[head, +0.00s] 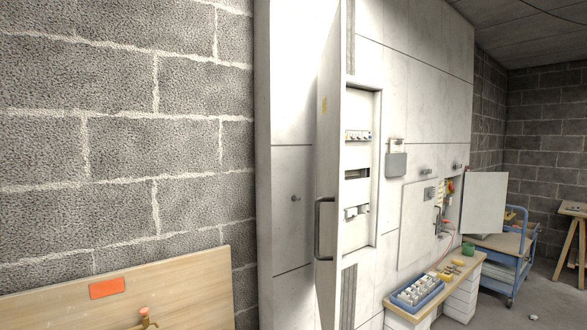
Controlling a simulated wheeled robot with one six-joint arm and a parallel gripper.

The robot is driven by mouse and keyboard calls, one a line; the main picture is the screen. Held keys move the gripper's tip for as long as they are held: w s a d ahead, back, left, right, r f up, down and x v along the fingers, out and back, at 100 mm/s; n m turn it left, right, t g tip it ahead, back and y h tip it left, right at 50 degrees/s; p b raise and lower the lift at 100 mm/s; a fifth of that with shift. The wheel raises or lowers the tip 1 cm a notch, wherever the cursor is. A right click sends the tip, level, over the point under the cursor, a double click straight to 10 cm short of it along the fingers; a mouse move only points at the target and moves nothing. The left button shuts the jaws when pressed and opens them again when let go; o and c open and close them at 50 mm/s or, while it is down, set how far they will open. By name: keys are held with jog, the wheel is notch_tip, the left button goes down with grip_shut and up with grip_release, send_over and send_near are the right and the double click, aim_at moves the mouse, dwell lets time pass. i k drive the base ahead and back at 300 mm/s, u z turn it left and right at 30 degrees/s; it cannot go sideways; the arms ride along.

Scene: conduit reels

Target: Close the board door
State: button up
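A tall white board door (329,140) stands open in the head view, seen nearly edge-on and swung out from the wall. It has a dark bar handle (318,228) low on its left edge and a small yellow label higher up. Right of it is the open board (363,95), with rows of breakers and switches visible inside. The door hides the board's left side. My gripper is not in view.
A bench (465,270) with a blue crate (417,303) of parts stands at the lower right. A blue trolley (523,262) and a second open white panel (484,203) are beyond. A wooden top (200,285) with an orange patch fills the lower left.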

aim_at(331, 68)
jog(key=u, duration=0.05)
jog(key=i, duration=0.45)
jog(key=u, duration=0.45)
jog(key=k, duration=0.35)
jog(key=u, duration=1.2)
jog(key=i, duration=0.5)
